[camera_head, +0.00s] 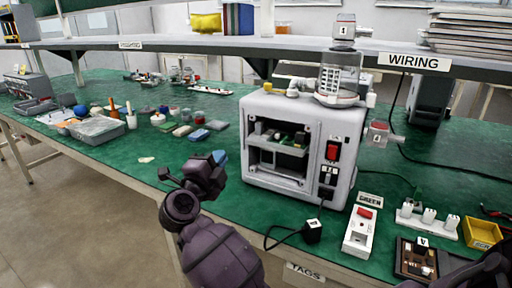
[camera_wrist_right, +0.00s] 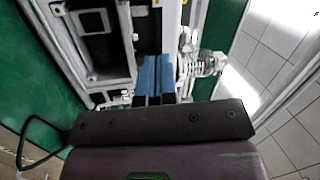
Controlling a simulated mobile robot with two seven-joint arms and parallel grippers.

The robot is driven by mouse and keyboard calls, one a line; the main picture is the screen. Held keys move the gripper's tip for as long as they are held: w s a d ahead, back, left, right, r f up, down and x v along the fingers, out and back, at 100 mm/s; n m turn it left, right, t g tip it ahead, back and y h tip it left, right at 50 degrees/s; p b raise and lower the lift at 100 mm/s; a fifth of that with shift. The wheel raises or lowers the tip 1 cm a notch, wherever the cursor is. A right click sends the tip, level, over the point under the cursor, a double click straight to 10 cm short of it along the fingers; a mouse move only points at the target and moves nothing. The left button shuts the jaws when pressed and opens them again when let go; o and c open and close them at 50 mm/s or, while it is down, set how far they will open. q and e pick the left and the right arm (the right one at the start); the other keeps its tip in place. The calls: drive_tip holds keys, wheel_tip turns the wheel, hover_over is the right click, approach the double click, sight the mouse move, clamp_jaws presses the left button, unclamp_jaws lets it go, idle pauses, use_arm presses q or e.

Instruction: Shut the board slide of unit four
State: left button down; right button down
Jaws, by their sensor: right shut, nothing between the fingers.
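The white pump unit (camera_head: 300,112) stands on the green bench with its open front bay facing me. A green board with dark parts (camera_head: 279,141) shows in the upper part of the bay. I cannot tell how far its slide sticks out. My right gripper (camera_head: 219,158) is left of the unit's front, its blue fingertips apart from the board in the head view. In the right wrist view, the blue fingers (camera_wrist_right: 155,78) are shut together and empty, pointing towards the unit, whose pale frame (camera_wrist_right: 62,45) fills the top left. My left gripper is out of view.
A black cable and plug (camera_head: 312,231) lie in front of the unit. A power strip with a red switch (camera_head: 360,229) and a dark small board (camera_head: 415,260) are to its right. A shelf (camera_head: 200,44) runs behind. Coloured blocks (camera_head: 196,130) lie left.

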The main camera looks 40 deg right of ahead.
wheel_tip(320, 180, down, 3)
drive_tip(key=s+m+g+y, duration=0.1)
drive_tip(key=m+g, duration=0.1)
drive_tip(key=m, duration=0.1)
drive_tip(key=g+b, duration=0.1)
drive_tip(key=b, duration=0.1)
approach(257, 143)
drive_tip(key=shift+m, duration=0.3)
drive_tip(key=x, duration=0.6)
drive_tip(key=shift+f, duration=0.2)
drive_tip(key=shift+w+d, duration=0.25)
drive_tip(key=shift+d, duration=0.35)
drive_tip(key=shift+d+r, duration=0.15)
drive_tip(key=shift+r, duration=0.1)
